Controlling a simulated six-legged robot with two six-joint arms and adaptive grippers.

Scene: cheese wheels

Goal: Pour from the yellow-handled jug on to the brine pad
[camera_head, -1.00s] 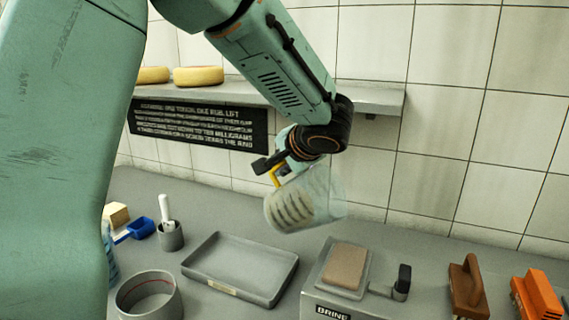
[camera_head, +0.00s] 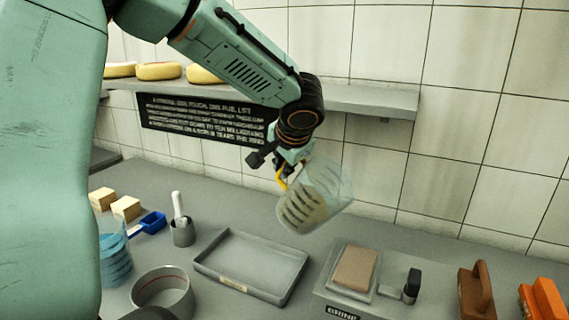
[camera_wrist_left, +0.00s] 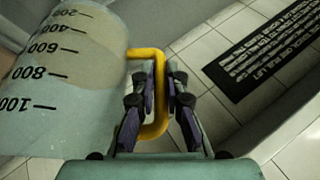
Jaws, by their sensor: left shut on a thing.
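The clear jug (camera_head: 330,190) has a yellow handle (camera_head: 281,179) and dark measuring marks. It is held tilted in the air, above the counter and behind the brine pad. Cloudy pale liquid shows in its lower left part. My left gripper (camera_head: 285,168) is shut on the handle; the wrist view shows the fingers (camera_wrist_left: 160,100) around the yellow handle (camera_wrist_left: 158,125), with the jug (camera_wrist_left: 50,85) to the left. The brine pad (camera_head: 355,267) is a brown block on a grey box marked BRINE, lower right of the jug. No stream of liquid shows. My right gripper is not visible.
A grey tray (camera_head: 210,262) lies left of the pad. Brown (camera_head: 475,292) and orange (camera_head: 545,300) tools stand right. A shelf (camera_head: 370,100) runs behind.

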